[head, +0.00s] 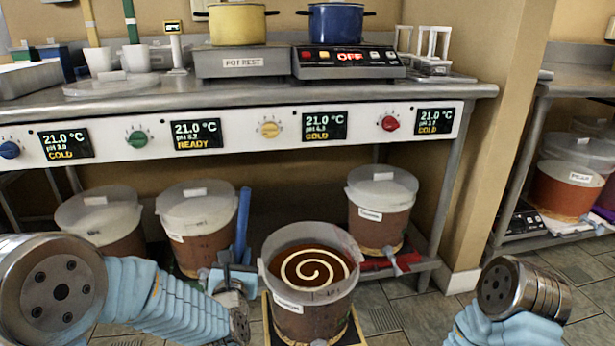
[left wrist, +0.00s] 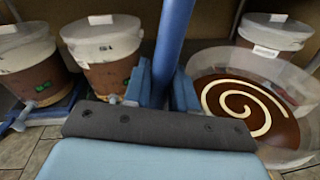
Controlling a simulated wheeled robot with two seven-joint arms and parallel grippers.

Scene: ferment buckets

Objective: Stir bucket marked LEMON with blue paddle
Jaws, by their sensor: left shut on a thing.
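My left gripper (head: 236,272) is shut on the blue paddle (head: 243,222), whose shaft stands upright just left of the open bucket (head: 318,318). In the left wrist view the blue shaft (left wrist: 172,45) rises between the fingers (left wrist: 163,92). The paddle's lower end is hidden. The open bucket holds brown liquid with a cream spiral on top; it also shows at the right of the left wrist view (left wrist: 262,68). Its label is too small to read, so I cannot tell if it says LEMON. My right gripper is out of view.
Lidded buckets stand under the counter: one at far left (head: 98,212), one behind the paddle (head: 196,208) and one at right (head: 383,190). The counter edge (head: 250,90) with its control panel overhangs them. The open bucket stands in front on a yellow-edged base (head: 356,330).

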